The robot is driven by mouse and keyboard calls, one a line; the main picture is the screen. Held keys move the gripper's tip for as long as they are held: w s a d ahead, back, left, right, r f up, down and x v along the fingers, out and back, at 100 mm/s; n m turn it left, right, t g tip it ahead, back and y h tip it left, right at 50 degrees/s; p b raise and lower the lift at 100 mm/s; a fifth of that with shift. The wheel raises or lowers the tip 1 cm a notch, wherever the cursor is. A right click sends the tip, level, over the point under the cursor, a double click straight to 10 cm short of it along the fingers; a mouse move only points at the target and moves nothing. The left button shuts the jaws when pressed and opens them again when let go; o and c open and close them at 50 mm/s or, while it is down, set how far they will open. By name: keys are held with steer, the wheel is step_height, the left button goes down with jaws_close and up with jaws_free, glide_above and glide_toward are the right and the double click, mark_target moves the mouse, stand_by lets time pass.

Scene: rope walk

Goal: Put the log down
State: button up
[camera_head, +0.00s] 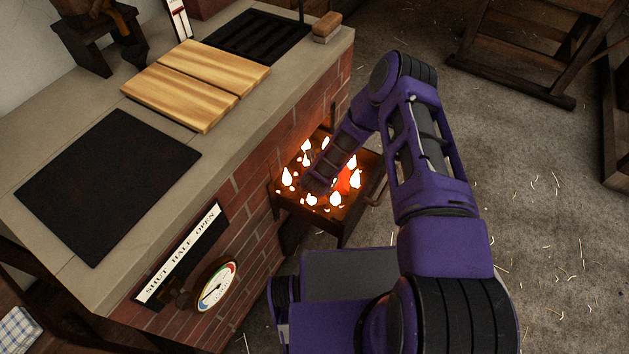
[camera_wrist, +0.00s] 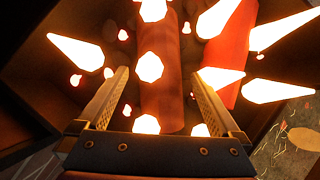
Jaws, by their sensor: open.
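A reddish-brown log (camera_wrist: 165,100) lies between my open fingers in the wrist view, with a visible gap on each side. My gripper (camera_wrist: 163,75) is open around the log and holds nothing. A second, brighter orange-red log (camera_wrist: 228,55) lies to the right of it, outside the fingers. Both are among glowing embers and flames. In the head view my gripper (camera_head: 318,185) reaches down into the fire tray (camera_head: 322,218), which stands out from the brick stove.
The brick stove (camera_head: 245,165) has a dark plate (camera_head: 108,185), wooden boards (camera_head: 195,82), a black grate (camera_head: 258,35) and a brush (camera_head: 327,27) on top. A lever label (camera_head: 180,255) and dial (camera_head: 216,285) sit on its front. Open floor lies to the right.

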steer(key=p+v, duration=0.1)
steer(key=v, duration=0.9)
steer(key=shift+d+p, duration=0.1)
steer(key=shift+p, duration=0.2)
